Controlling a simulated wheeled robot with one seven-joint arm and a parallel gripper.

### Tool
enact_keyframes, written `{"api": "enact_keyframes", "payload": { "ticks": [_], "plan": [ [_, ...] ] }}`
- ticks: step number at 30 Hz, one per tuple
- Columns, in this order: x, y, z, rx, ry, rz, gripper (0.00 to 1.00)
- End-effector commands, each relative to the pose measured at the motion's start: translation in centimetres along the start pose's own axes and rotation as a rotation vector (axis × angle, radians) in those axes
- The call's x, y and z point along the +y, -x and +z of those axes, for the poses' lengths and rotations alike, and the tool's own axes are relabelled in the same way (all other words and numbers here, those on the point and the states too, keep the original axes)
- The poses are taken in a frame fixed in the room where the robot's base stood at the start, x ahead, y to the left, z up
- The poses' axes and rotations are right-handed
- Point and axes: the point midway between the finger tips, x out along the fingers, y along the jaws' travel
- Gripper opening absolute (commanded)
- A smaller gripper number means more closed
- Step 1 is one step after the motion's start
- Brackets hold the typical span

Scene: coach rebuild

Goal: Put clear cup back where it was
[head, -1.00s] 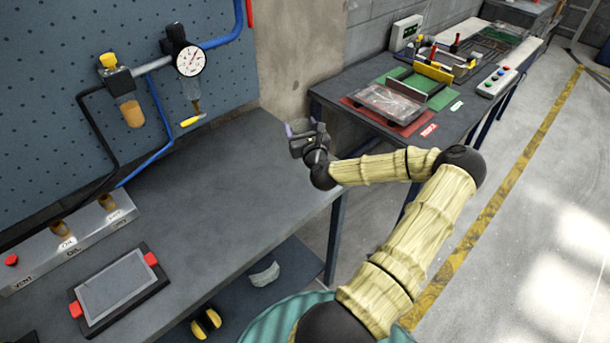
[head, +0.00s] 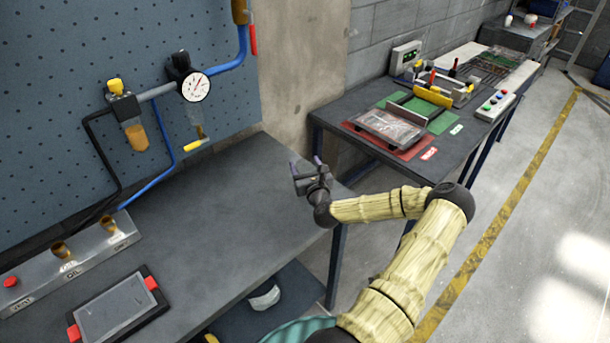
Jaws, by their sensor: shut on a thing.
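My gripper (head: 307,165) is in the middle of the head view, above the right end of the grey workbench (head: 225,210). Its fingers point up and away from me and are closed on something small. What they hold is very hard to make out; no clear outline of a cup shows between them. A filter bowl with amber liquid (head: 136,136) hangs on the pegboard. A grey holder (head: 85,262) labelled OIL and VENT stands at the left with brown round fittings.
A framed tablet (head: 115,309) lies at the bench front. A second table (head: 335,120) at the right carries a red mat (head: 412,152), a covered tray and a button box (head: 495,105). A pale curved object (head: 264,298) sits below the bench. The bench middle is clear.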

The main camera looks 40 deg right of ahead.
Motion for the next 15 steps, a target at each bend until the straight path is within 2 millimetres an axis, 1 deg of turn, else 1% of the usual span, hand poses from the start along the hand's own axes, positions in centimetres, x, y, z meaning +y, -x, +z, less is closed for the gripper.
{"api": "enact_keyframes", "payload": {
  "ticks": [5, 8, 12, 15],
  "plan": [
    [0.0, 0.0, -0.2, 0.001, 0.0, 0.0, 0.37],
    [0.2, 0.0, -1.1, 0.002, -0.001, 0.002, 0.37],
    [0.2, 0.0, -3.1, 0.002, -0.001, 0.002, 0.37],
    [0.2, 0.0, -3.7, 0.001, 0.0, 0.002, 0.37]
  ]
}}
